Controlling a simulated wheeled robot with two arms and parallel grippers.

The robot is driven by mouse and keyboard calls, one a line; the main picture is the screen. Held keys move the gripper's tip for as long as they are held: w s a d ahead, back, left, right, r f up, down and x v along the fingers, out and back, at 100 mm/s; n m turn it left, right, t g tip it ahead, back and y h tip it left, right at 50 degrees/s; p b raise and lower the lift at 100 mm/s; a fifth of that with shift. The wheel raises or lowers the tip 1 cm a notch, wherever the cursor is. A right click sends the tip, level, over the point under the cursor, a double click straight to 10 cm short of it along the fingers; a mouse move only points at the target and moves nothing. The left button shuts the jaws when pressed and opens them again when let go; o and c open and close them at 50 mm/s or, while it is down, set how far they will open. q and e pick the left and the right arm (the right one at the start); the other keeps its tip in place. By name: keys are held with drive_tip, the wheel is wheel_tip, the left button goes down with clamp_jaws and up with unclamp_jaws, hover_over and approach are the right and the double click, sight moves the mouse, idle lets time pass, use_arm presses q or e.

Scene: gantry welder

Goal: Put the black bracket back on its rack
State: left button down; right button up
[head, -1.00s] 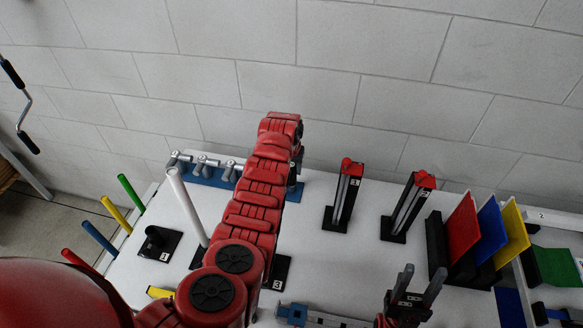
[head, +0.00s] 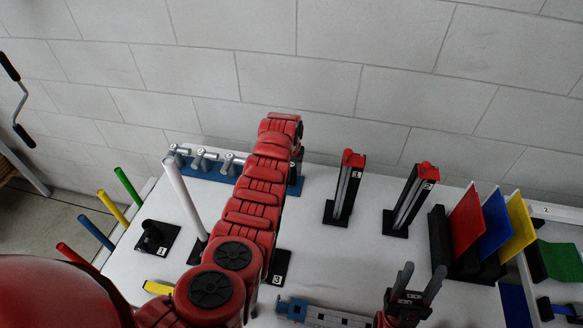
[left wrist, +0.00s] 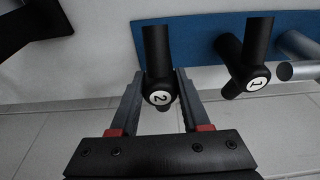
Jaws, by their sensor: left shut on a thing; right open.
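The black bracket (left wrist: 157,60), marked 2, is a dark round-stemmed fitting between the fingers of my left gripper (left wrist: 160,78) in the left wrist view. The gripper is shut on it. The blue rack (left wrist: 200,38) lies behind the bracket; I cannot tell whether they touch. Another black bracket (left wrist: 245,65), marked 1, is on the rack to the right. In the head view the blue rack (head: 200,175) runs along the back of the table, partly hidden by my left arm, which also hides the gripper's fingers. My right gripper (head: 417,283) is open and empty at the bottom.
Silver fittings (head: 202,158) sit on the rack's left part. A white rod (head: 182,197) stands left of my left arm. Two red-topped black stands (head: 344,190) are to the right, then colored plates (head: 466,226). Bare white table lies between the stands and my right gripper.

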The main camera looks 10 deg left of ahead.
use_arm(q)
drive_tip(key=shift+f+b, duration=0.4)
drive_tip(key=shift+f, duration=0.2)
drive_tip(key=shift+c, duration=1.5)
unclamp_jaws()
